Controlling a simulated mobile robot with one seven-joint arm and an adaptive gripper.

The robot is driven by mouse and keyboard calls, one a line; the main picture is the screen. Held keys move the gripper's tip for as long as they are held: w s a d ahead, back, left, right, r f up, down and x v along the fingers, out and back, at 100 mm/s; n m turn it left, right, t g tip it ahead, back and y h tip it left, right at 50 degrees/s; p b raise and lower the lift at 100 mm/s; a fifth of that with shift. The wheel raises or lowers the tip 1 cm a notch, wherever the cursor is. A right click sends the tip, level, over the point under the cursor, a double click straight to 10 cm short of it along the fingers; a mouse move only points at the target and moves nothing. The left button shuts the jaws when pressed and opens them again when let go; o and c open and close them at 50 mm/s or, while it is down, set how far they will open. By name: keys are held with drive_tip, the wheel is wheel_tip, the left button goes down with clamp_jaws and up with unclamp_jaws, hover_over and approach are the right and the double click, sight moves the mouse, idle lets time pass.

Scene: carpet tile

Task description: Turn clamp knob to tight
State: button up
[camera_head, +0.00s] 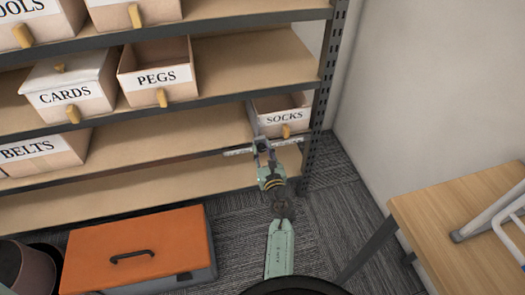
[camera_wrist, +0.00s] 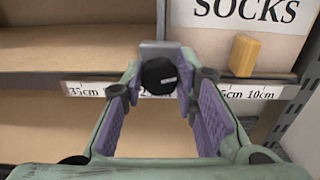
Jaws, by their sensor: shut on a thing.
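The clamp knob (camera_wrist: 158,76) is round and black with a small pale mark on its right side. It sits on the front of a grey clamp block (camera_wrist: 158,47), on a pale measuring strip (camera_wrist: 88,89) along a shelf's front edge. My gripper (camera_wrist: 160,72) is shut on the knob, with its purple-padded fingers on the left and right of it. In the head view my gripper (camera_head: 263,148) reaches the strip (camera_head: 237,152) in front of the shelf. The fingers largely hide the knob there.
A SOCKS box (camera_head: 283,117) with a yellow handle (camera_wrist: 244,55) stands just right of the clamp. An orange-lidded toolbox (camera_head: 138,248) lies on the floor at left. A wooden table (camera_head: 455,225) stands at right.

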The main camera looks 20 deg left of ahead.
clamp_jaws()
drive_tip(key=shift+r+m+p, duration=0.1)
drive_tip(key=shift+m+p, duration=0.25)
drive_tip(key=shift+m, duration=0.05)
drive_tip(key=m+p, duration=0.2)
drive_tip(key=shift+r+m, duration=0.1)
drive_tip(key=shift+m, duration=0.3)
drive_tip(key=m+p, duration=0.3)
drive_tip(key=m, duration=0.2)
drive_tip(key=shift+w, duration=0.1)
drive_tip(key=m+p, duration=0.3)
drive_tip(key=m, duration=0.2)
drive_tip(key=shift+d+m, duration=0.1)
drive_tip(key=shift+m, duration=0.3)
drive_tip(key=m+p, duration=0.2)
drive_tip(key=m, duration=0.2)
drive_tip(key=shift+f+p, duration=0.2)
drive_tip(key=shift+p, duration=0.1)
drive_tip(key=shift+m, duration=0.3)
